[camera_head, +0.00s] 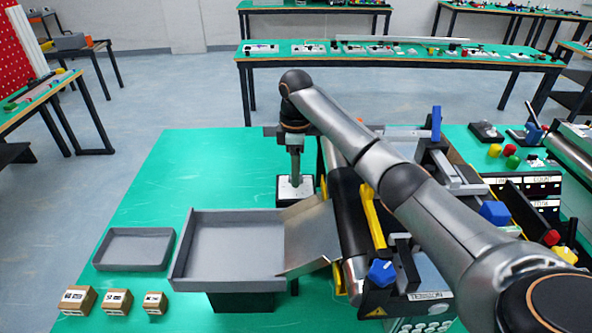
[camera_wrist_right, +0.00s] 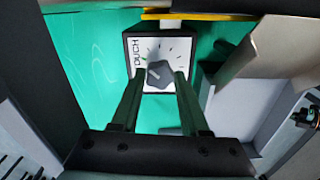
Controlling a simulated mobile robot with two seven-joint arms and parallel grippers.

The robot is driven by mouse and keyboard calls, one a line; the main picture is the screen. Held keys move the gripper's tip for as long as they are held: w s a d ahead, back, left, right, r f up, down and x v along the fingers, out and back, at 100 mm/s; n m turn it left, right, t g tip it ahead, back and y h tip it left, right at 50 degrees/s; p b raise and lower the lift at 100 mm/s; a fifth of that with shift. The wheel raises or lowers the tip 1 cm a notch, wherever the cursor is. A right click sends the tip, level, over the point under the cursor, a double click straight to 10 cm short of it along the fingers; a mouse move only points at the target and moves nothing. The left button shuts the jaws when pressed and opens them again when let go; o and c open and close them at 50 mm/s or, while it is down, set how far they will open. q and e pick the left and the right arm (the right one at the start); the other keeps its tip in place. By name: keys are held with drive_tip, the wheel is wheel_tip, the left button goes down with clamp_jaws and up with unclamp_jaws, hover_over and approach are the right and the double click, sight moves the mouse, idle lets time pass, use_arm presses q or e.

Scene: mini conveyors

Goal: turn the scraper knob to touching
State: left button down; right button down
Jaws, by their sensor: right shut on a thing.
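The scraper knob (camera_wrist_right: 157,74) is a dark grey knob with a light pointer line, on a white dial plate (camera_wrist_right: 177,50) with tick marks and partly cut lettering at its left side. The pointer line slants; its exact mark is too small to tell. My right gripper (camera_wrist_right: 160,82) points down at the dial, its two fingers on either side of the knob and shut on it. In the head view my right gripper (camera_head: 295,168) stands over the white dial plate (camera_head: 284,190), and the knob is mostly hidden there. My left gripper is not in view.
A grey tray (camera_head: 180,275) and a metal scraper plate (camera_head: 318,232) are just in front of the dial. The mini conveyor (camera_head: 345,190) is close on the right, with a blue knob (camera_head: 382,272). A smaller tray (camera_head: 104,262) and several labelled boxes (camera_head: 117,301) are at left.

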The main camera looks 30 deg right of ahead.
drive_tip(key=shift+n, duration=1)
drive_tip(key=shift+c, duration=2)
unclamp_jaws()
drive_tip(key=shift+r, duration=0.1)
wheel_tip(320, 180, up, 12)
drive_tip(key=shift+r, duration=0.2)
